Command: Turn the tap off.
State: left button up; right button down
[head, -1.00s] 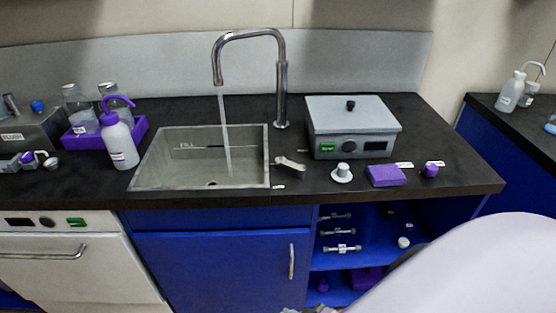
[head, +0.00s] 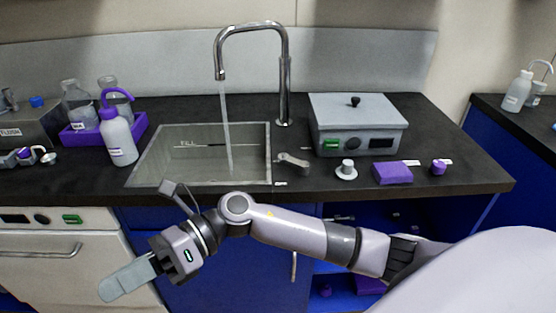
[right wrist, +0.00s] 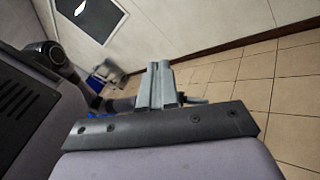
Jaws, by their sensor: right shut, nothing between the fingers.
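The tap (head: 284,75) is a tall chrome spout that bends over the sink (head: 150,172). Water (head: 227,130) runs from its mouth into the basin. A small metal lever (head: 293,160) lies on the counter just right of the sink, apart from the spout's base. My right gripper (head: 112,287) is in front of the counter at the lower left, below the counter top and well away from the lever. It is shut and empty; its closed fingers also show in the right wrist view (right wrist: 162,84). My left gripper is not in view.
Right of the lever stand a grey lidded box (head: 356,125), a white knob-like piece (head: 346,170) and a purple block (head: 393,173). Left of the sink are a wash bottle (head: 118,138) and a purple tray (head: 84,142) with bottles. Blue cabinets are below the counter.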

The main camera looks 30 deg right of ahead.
aim_at(295, 165)
jog(key=w+d+f+n+h+b, duration=0.1)
jog(key=w+d+f+n+h, duration=0.3)
jog(key=d+h, duration=0.3)
jog(key=w+d+f+n+h+b, duration=0.1)
jog(key=w+d+n+h, duration=0.3)
jog(key=d+n+h, duration=0.2)
jog(key=w+d+r+t+h, duration=0.1)
jog(key=d+r+h, duration=0.3)
jog(key=d, duration=0.5)
jog(key=w+d+r+t+h, duration=0.2)
jog(key=w+d+r+h, duration=0.2)
jog(key=d, duration=0.5)
jog(key=shift+w+r+t+h+b, duration=0.3)
jog(key=shift+r+h+b, duration=0.1)
jog(key=shift+r, duration=0.5)
jog(key=shift+a, duration=0.1)
jog(key=x, duration=0.9)
jog(key=shift+f, duration=0.2)
jog(key=d, duration=0.1)
jog(key=w+d, duration=0.1)
jog(key=d, duration=0.1)
jog(key=shift+w+f+p, duration=0.15)
jog(key=shift+f+p, duration=0.15)
jog(key=shift+p, duration=0.05)
jog(key=shift+w+d, duration=0.2)
jog(key=shift+d, duration=0.3)
